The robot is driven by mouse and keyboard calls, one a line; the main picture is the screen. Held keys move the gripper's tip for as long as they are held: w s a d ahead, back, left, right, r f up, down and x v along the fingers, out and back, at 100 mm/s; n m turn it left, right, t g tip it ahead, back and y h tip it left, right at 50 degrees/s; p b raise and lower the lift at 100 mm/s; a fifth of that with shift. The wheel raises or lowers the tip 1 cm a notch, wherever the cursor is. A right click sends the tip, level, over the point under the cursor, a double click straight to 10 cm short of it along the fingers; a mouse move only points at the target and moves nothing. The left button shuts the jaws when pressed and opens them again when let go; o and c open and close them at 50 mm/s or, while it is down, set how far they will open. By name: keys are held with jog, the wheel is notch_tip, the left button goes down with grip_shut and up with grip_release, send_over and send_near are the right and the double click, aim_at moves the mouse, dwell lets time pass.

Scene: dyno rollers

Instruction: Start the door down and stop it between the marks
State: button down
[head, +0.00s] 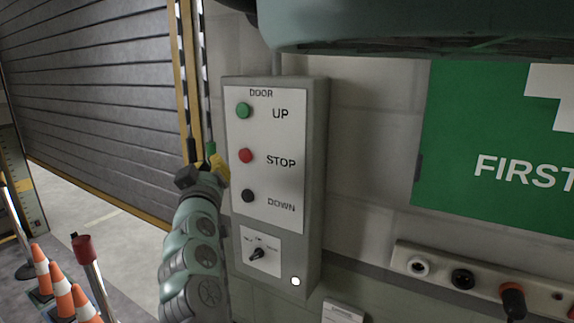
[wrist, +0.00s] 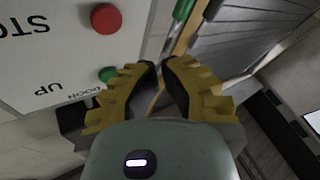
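The door control box (head: 318,150) is on the wall. Its panel has a green UP button (head: 243,110), a red STOP button (head: 246,156) and a black DOWN button (head: 248,196). My gripper (head: 203,165) is just left of the panel, apart from the buttons. Its yellow and dark fingers look partly open, with a narrow empty gap between the tips. The wrist view shows the STOP button (wrist: 106,18) and the UP button (wrist: 108,74) left of the fingers. The grey slatted door (head: 95,100) is partly down, its bottom edge above the floor.
A post with a scale and a yellow mark (head: 24,186) stands at the far left. Several orange cones (head: 62,290) and a red-topped post (head: 84,246) are at lower left. A selector switch (head: 257,254) is low on the box. A socket strip (head: 480,285) is at right.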

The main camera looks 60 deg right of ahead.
aim_at(245, 156)
jog(key=shift+w+d+p, duration=0.15)
jog(key=shift+d+p, duration=0.1)
jog(key=shift+d, duration=0.95)
jog(key=shift+w+d+p, duration=0.1)
jog(key=shift+d+p, duration=0.15)
jog(key=shift+d, duration=0.9)
jog(key=shift+d, duration=0.15)
jog(key=shift+d, duration=0.3)
jog(key=shift+d, duration=0.35)
jog(key=shift+f, duration=0.1)
dwell(0.7)
jog(key=shift+s+a+b, duration=0.15)
jog(key=shift+a+b, duration=0.25)
jog(key=shift+a, duration=0.3)
